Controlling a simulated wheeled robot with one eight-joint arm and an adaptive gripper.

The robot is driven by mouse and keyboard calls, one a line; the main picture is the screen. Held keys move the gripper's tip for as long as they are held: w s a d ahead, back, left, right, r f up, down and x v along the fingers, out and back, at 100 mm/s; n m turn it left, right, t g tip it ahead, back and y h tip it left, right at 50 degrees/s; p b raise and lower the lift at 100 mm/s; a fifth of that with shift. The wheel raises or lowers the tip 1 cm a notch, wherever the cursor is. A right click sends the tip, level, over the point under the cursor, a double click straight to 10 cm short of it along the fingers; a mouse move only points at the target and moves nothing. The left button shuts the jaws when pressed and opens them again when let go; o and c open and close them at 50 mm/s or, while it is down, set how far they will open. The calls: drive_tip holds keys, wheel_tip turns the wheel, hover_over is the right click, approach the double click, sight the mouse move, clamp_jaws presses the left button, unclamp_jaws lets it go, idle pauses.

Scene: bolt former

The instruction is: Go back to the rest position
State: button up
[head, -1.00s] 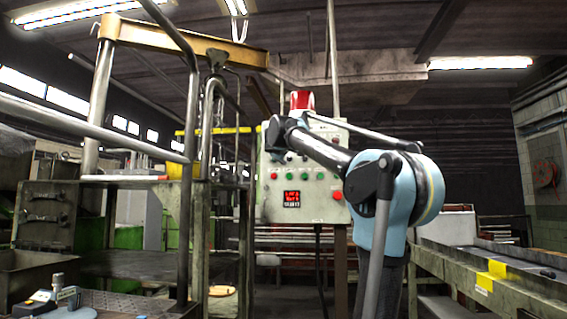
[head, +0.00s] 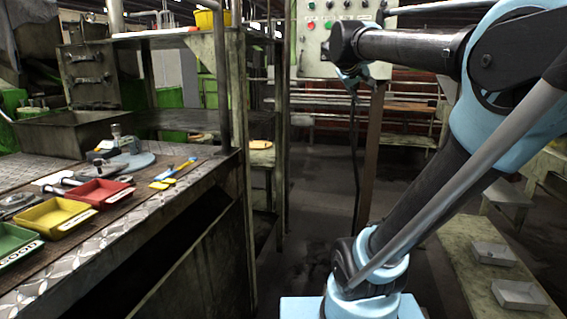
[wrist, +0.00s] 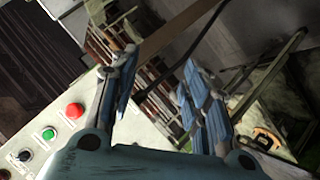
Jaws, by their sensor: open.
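My gripper (wrist: 158,80) is in the wrist view, with its two blue padded fingers apart and nothing between them. In the head view my arm is bent on the right, its elbow high and its end in front of the control panel (head: 312,30). The fingers cannot be made out clearly there. The panel's face with red and green buttons also shows at the lower left of the wrist view (wrist: 84,145), beside the left finger.
A workbench (head: 120,238) on the left carries red (head: 98,193), yellow (head: 56,217) and green (head: 15,243) trays. A low table (head: 458,240) at the right holds two grey trays (head: 494,254). Dark floor (head: 310,200) lies open between them.

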drive_tip(key=s+a+f+g+y, duration=0.2)
drive_tip(key=s+f, duration=0.7)
drive_tip(key=f, duration=0.4)
drive_tip(key=s+a+f+m+g+y, duration=0.1)
drive_tip(key=s+a+f+g+y, duration=0.1)
drive_tip(key=s+f, duration=0.7)
drive_tip(key=s+a+f+g+y, duration=0.2)
drive_tip(key=s+f, duration=0.7)
drive_tip(key=f, duration=0.9)
drive_tip(key=shift+s+a+m+g+y, duration=0.2)
drive_tip(key=shift+a+m+g+y, duration=0.3)
drive_tip(key=shift+a, duration=0.6)
drive_tip(key=shift+w+f, duration=0.15)
drive_tip(key=shift+w, duration=0.3)
